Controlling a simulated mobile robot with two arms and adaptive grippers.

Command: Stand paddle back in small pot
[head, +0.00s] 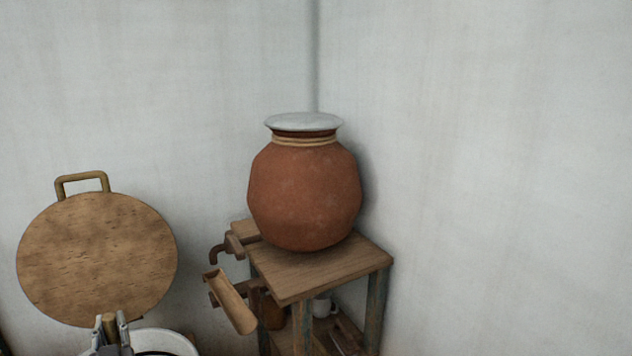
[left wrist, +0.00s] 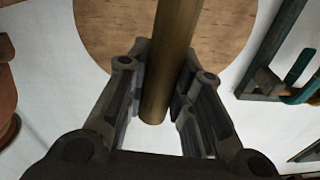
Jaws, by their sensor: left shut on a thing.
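My left gripper (head: 111,323) is at the bottom left of the head view, in front of the lower edge of a round wooden disc. It is shut on a brown wooden rod (left wrist: 172,60), which I take to be the paddle's handle. In the left wrist view the rod runs between both fingers and out of the top edge; its far part is out of view. In the head view only a short brown end (head: 109,321) shows between the fingers. A white-rimmed round vessel (head: 180,341) with a dark inside is just right of the gripper, cut off by the frame. I cannot tell whether it is the small pot.
The wooden disc (head: 97,255) with a loop handle stands against the wall. A large clay pot (head: 305,195) with a pale lid stands on a wooden stand (head: 330,268) in the corner. A wooden scoop-like piece (head: 231,302) juts out left of the stand. A white cup (head: 322,306) is underneath.

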